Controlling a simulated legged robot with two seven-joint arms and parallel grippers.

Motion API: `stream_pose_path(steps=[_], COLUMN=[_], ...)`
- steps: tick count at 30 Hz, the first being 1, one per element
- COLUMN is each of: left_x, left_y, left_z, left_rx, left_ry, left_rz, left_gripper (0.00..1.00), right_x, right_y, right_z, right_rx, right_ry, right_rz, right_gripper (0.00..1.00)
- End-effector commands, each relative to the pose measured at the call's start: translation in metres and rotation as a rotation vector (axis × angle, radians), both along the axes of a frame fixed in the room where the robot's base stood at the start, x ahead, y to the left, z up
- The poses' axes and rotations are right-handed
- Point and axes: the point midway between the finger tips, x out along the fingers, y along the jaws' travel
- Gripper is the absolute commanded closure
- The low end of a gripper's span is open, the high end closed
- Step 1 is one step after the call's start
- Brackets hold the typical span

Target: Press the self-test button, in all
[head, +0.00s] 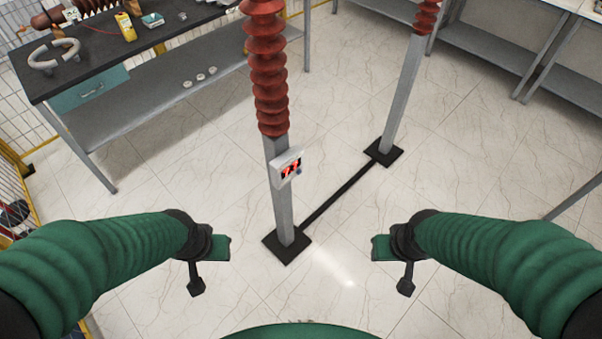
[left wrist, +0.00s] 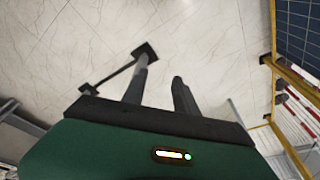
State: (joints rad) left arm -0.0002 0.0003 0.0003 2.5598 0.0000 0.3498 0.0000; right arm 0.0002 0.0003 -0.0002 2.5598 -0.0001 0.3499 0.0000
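A small white box (head: 287,167) with a lit red display is fixed to the grey post (head: 281,205) under the nearer red bushing (head: 268,75). A small bluish button (head: 299,171) shows at the box's lower right. My left gripper (head: 196,287) hangs left of the post, lower in the head view and apart from it. In the left wrist view its two dark fingers (left wrist: 160,76) are spread with nothing between them; the box is not seen there. My right gripper (head: 406,286) hangs right of the post, touching nothing; its finger gap cannot be made out.
A second bushing post (head: 399,95) stands behind right, joined by a dark floor bar (head: 338,202). A dark-topped workbench (head: 100,60) with tools is at upper left. Grey shelves (head: 490,45) are at upper right. Yellow-framed fencing (left wrist: 290,75) borders one side. The floor around the post is clear.

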Motion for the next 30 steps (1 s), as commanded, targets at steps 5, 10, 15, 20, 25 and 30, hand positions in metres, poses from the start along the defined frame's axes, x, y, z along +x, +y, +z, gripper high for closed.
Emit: stream_pose_path(steps=[5, 10, 15, 20, 25, 30], left_x=[-0.0001, -0.0001, -0.0001, -0.0001, -0.0001, -0.0001], left_y=[0.0002, 0.0002, 0.0001, 0.0001, 0.0001, 0.0001], left_z=[0.0001, 0.0001, 0.0001, 0.0001, 0.0001, 0.0001], left_rx=[0.000, 0.000, 0.000, 0.000, 0.000, 0.000], left_ry=[0.000, 0.000, 0.000, 0.000, 0.000, 0.000], left_rz=[0.001, 0.001, 0.001, 0.000, 0.000, 0.001], left_gripper=[0.90, 1.00, 1.00, 1.00, 1.00, 1.00], right_x=[0.0000, -0.0001, -0.0001, -0.0001, -0.0001, -0.0001], right_y=[0.0002, 0.0002, 0.0001, 0.0001, 0.0001, 0.0001], right_z=[0.0001, 0.0001, 0.0001, 0.0001, 0.0001, 0.0001], right_rx=[0.000, 0.000, 0.000, 0.000, 0.000, 0.000], right_ry=[0.000, 0.000, 0.000, 0.000, 0.000, 0.000], right_rz=[0.001, 0.001, 0.000, 0.000, 0.000, 0.000], right_gripper=[0.61, 0.61, 0.61, 0.61, 0.61, 0.61])
